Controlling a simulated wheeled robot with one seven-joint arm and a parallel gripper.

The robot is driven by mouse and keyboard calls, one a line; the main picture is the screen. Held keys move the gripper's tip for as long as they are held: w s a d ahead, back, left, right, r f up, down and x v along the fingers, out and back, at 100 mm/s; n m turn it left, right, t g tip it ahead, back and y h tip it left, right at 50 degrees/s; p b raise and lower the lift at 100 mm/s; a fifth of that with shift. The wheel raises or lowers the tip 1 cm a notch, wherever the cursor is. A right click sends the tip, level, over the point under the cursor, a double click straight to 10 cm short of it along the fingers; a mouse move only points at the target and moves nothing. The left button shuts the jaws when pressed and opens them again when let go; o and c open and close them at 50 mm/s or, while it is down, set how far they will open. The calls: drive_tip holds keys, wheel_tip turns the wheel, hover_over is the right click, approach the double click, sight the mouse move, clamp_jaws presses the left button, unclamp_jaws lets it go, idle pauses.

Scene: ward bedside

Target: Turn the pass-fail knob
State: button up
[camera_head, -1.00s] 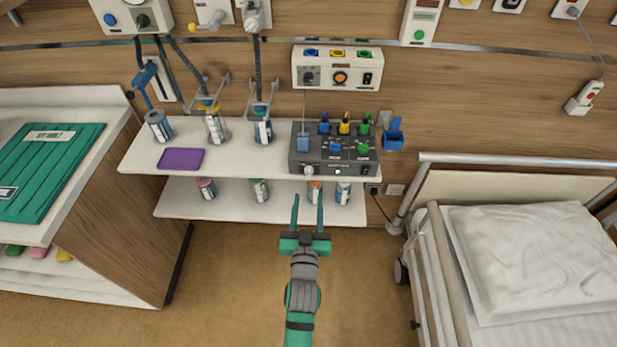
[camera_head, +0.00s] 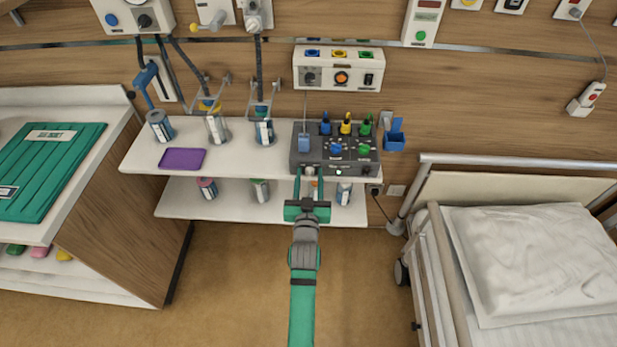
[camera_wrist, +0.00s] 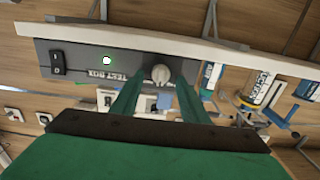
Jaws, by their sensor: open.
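A dark grey test box (camera_head: 356,171) stands at the right end of the upper white shelf. A pale round knob (camera_head: 309,170) sits on its front face at the left; no pass-fail label is readable. The knob also shows in the wrist view (camera_wrist: 160,75). My gripper (camera_head: 308,176) is open, its green fingertips on either side of the knob. In the wrist view the fingers (camera_wrist: 156,88) stand apart with the knob between their tips; I cannot tell whether they touch it.
The box top carries a blue knob (camera_head: 336,150), a green knob (camera_head: 364,150) and coloured plugs. A black rocker switch (camera_wrist: 57,63) is on the front face. A bed (camera_head: 480,250) is at the right.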

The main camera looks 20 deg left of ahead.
drive_tip(key=shift+c, duration=0.6)
clamp_jaws()
drive_tip(key=shift+a, duration=0.1)
